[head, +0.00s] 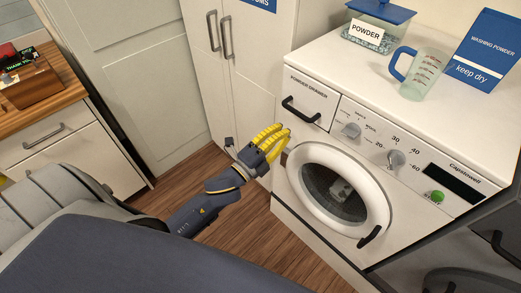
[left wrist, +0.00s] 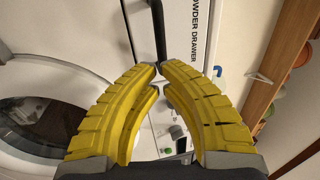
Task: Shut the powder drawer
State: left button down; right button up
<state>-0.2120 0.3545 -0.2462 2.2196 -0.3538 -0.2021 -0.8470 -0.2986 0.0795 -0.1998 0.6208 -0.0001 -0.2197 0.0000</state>
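The powder drawer (head: 311,92) is at the upper left of the white washing machine's front, labelled and fitted with a black bar handle (head: 300,110). Its front looks close to level with the panel beside it; I cannot tell whether a small gap remains. My left gripper (head: 283,131) is just below and left of the drawer, its yellow fingers pointing up toward it. The handle (left wrist: 157,28) and the drawer front (left wrist: 184,38) lie beyond the tips. My right gripper is out of view.
The washing machine's round door (head: 337,190) is below the drawer, with dials (head: 396,159) to its right. A powder box (head: 379,24), a measuring jug (head: 425,74) and a washing powder carton (head: 487,50) stand on top. A tall cabinet (head: 232,85) stands left.

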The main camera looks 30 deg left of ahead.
pick_arm(q)
jog(key=v, duration=0.7)
jog(key=shift+s, duration=0.35)
jog(key=a+f+n+g+y, duration=0.2)
jog(key=a+f+n, duration=0.15)
jog(key=f, duration=0.85)
jog(key=a+f+n+g+y, duration=0.2)
jog(key=f+n, duration=0.2)
jog(key=f, duration=0.9)
jog(key=s+a+f+n+g+y, duration=0.15)
jog(key=s+f, duration=0.25)
jog(key=f, duration=0.6)
jog(key=s+a+f+n+g, duration=0.2)
jog(key=s+f+n+g, duration=0.1)
jog(key=f, duration=0.7)
jog(key=s+f+n+g, duration=0.4)
jog(key=s+f+g, duration=0.1)
jog(key=s+f, duration=0.95)
jog(key=s+d+f+n+g, duration=0.1)
jog(key=s+d+f+g, duration=0.1)
jog(key=s+f, duration=0.3)
jog(key=s+d+f+g, duration=0.2)
jog(key=s+f, duration=0.2)
jog(key=s, duration=0.8)
jog(key=shift+s+f+n+y, duration=0.35)
jog(key=shift+f+n, duration=0.05)
